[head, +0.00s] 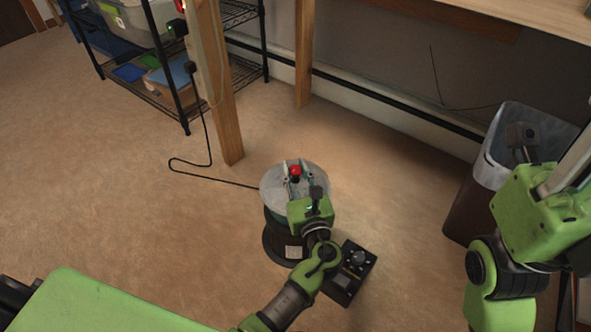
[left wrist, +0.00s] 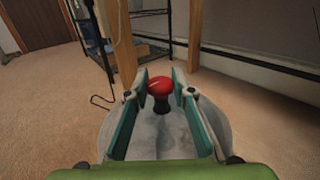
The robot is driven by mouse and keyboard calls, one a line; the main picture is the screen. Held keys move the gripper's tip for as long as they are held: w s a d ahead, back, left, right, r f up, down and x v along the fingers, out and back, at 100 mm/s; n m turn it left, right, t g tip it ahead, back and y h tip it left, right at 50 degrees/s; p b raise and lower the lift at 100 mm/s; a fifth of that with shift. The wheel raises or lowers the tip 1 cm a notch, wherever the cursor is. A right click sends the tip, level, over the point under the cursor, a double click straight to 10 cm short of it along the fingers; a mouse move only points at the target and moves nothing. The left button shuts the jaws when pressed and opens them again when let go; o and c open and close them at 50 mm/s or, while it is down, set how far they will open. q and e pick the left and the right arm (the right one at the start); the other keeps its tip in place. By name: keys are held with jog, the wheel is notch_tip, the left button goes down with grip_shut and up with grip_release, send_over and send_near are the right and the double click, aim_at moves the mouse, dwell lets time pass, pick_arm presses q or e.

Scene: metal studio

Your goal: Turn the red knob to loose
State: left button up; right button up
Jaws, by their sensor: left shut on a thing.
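The red knob (head: 295,171) stands on a black stem on the round grey top of a drum-like stand (head: 273,187). It also shows in the left wrist view (left wrist: 160,87), upright between the fingertips. My left gripper (head: 294,170) reaches over the stand from the front and is shut on the knob, one finger on each side. In the left wrist view the teal finger pads (left wrist: 127,123) flank it. My right arm is at the right edge, its gripper (head: 535,160) partly in view; its fingers cannot be made out.
A black box with a dial (head: 357,257) lies on the floor right of the stand. A lined waste bin (head: 490,160) stands at the right. A wooden post (head: 216,90) and a wire shelf (head: 160,90) are behind left. A black cable (head: 215,178) runs to the stand. Floor at left is clear.

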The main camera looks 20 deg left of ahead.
aim_at(297, 176)
pick_arm(q)
jog(key=o, duration=1.1)
jog(key=v, duration=0.7)
jog(key=shift+s+d, duration=0.15)
jog(key=shift+s, duration=0.1)
